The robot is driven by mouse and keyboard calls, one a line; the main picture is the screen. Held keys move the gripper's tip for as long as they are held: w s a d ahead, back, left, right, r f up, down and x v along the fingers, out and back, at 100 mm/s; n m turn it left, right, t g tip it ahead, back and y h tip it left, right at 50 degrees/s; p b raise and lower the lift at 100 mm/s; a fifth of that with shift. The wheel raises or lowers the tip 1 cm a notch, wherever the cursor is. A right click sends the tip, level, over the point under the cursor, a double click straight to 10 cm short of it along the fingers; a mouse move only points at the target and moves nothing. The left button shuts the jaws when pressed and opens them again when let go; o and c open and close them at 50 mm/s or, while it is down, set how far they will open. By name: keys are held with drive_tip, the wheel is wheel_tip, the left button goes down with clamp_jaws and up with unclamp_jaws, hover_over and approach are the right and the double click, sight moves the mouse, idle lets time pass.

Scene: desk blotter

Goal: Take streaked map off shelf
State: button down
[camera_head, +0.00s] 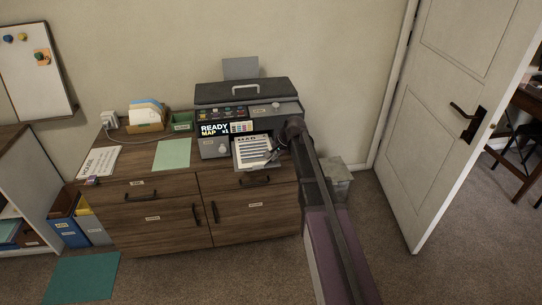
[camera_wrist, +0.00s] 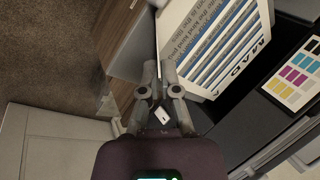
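The streaked map (camera_head: 252,152) is a white sheet with blue-grey bands across its print, at the front of the printer's output shelf. It also fills the top of the wrist view (camera_wrist: 222,45), with its heading turned sideways. My gripper (camera_head: 272,154) is at the right side of the sheet. In the wrist view my fingertips (camera_wrist: 159,72) are close together, with the sheet's edge between them. The exact contact is partly hidden. The printer (camera_head: 246,98) shows "READY MAP x1" on its screen (camera_head: 215,130).
The wooden cabinet (camera_head: 150,190) bears a green sheet (camera_head: 172,154), a white sign (camera_head: 99,162) and a paper holder (camera_head: 147,115). A teal mat (camera_head: 82,277) lies on the floor at left. An open door (camera_head: 455,110) stands at right. A colour chart (camera_wrist: 292,82) is beside the map.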

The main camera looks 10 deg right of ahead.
drive_tip(key=shift+r+p, duration=1.5)
drive_tip(key=shift+r, duration=0.15)
drive_tip(key=s+a, duration=0.2)
drive_tip(key=s, duration=0.5)
drive_tip(key=s+a+r+p, duration=0.1)
drive_tip(key=s, duration=0.7)
drive_tip(key=shift+s+a+r, duration=0.15)
drive_tip(key=shift+s+a, duration=0.15)
drive_tip(key=shift+a, duration=0.05)
